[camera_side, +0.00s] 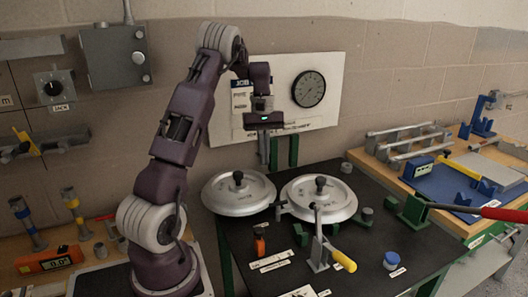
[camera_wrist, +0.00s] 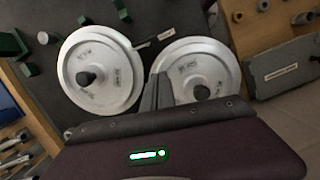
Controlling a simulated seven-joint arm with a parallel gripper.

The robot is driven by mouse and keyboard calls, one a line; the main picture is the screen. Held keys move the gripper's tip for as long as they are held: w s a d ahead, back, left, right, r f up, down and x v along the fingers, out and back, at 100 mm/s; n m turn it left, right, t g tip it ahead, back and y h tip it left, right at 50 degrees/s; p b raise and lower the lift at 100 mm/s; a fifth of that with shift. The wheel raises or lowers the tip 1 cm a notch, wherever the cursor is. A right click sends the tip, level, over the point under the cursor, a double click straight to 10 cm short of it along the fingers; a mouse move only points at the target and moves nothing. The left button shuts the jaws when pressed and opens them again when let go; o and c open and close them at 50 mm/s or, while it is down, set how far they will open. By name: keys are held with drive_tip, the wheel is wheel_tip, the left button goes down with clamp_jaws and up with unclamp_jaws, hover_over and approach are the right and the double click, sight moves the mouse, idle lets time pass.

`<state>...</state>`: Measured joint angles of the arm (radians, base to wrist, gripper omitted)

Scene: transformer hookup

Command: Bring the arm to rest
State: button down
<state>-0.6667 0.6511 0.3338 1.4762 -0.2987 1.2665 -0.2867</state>
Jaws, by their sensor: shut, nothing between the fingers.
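My arm is raised and bent, and my gripper (camera_side: 263,158) points down above the back edge of the dark table. Its two grey fingers are together with nothing between them. In the wrist view the shut fingers (camera_wrist: 157,78) stand between two round silver discs and partly cover the edge of one. The left disc (camera_side: 226,200) and the right disc (camera_side: 308,208) each have a black knob in the middle and lie side by side on the table. The gripper is apart from both. The discs also show in the wrist view.
A toggle clamp with a yellow handle (camera_side: 343,261), an orange block (camera_side: 259,245) and a blue-capped part (camera_side: 391,259) are on the dark table (camera_side: 350,277). A red-handled lever (camera_side: 490,212) juts in at right. A wall panel with a dial (camera_side: 309,89) is behind the gripper.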

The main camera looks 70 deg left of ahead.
drive_tip(key=shift+v, duration=0.75)
drive_tip(key=s+d+r+m+t+y, duration=0.1)
drive_tip(key=d+r+m, duration=0.3)
drive_tip(key=d, duration=0.5)
drive_tip(key=s+d+r+m+t+y, duration=0.1)
drive_tip(key=d+r+m, duration=0.1)
drive_tip(key=d+r, duration=0.6)
drive_tip(key=s+d+f+m+t, duration=0.2)
drive_tip(key=s+d+m+t, duration=0.2)
drive_tip(key=s+d+m, duration=0.5)
drive_tip(key=s+d, duration=0.5)
drive_tip(key=s, duration=0.1)
drive_tip(key=shift+d+m+y, duration=0.25)
drive_tip(key=shift+m+y, duration=0.05)
drive_tip(key=shift+s+f, duration=0.1)
drive_tip(key=shift+f, duration=0.05)
